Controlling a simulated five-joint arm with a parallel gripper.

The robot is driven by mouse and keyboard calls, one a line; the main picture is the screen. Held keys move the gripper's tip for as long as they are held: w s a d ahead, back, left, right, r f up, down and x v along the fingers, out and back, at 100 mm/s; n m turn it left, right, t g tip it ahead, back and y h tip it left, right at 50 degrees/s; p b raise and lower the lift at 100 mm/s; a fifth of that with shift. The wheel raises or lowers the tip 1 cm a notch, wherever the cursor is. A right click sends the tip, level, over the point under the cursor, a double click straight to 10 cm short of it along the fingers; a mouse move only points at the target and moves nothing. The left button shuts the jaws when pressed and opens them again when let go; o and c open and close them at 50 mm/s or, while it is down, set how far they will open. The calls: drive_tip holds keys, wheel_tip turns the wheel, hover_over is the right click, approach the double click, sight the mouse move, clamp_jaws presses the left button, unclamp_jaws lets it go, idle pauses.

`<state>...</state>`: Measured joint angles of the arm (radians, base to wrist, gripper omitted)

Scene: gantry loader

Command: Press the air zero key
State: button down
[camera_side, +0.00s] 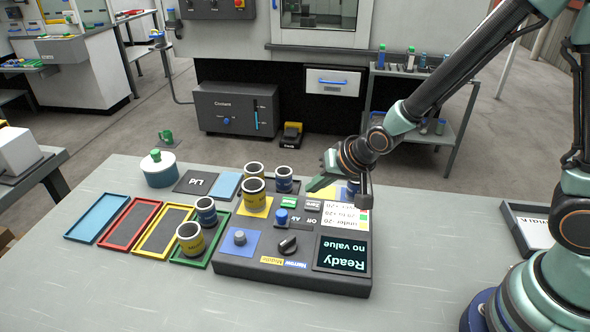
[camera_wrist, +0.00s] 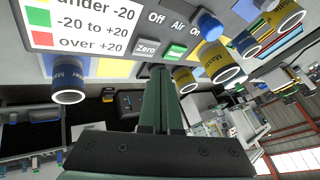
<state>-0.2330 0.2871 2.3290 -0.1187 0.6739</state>
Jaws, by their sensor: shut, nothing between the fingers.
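The gauge box (camera_side: 290,245) stands on the table with its display (camera_side: 342,253) reading "Ready no value". On its top is the grey Zero key (camera_side: 312,205), which also shows in the wrist view (camera_wrist: 146,47). A green key (camera_side: 288,202) sits beside it, also seen in the wrist view (camera_wrist: 174,51). The Air switch has a blue knob (camera_wrist: 208,26) at the "On" end. My gripper (camera_side: 314,186) is shut and empty at the back edge of the box. In the wrist view its fingertips (camera_wrist: 158,70) appear just below the two keys; whether they touch anything is unclear.
Coloured trays (camera_side: 125,224) and a lidded pot (camera_side: 158,168) lie farther left. The front table is clear.

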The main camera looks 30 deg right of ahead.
sight(306, 203)
drive_tip(key=shift+f, duration=0.95)
drive_tip(key=shift+f, duration=0.2)
idle(1.3)
drive_tip(key=shift+a+f, duration=0.15)
drive_tip(key=shift+f, duration=0.1)
drive_tip(key=shift+f, duration=0.35)
idle(0.9)
drive_tip(key=shift+r, duration=0.8)
drive_tip(key=shift+r, duration=2.5)
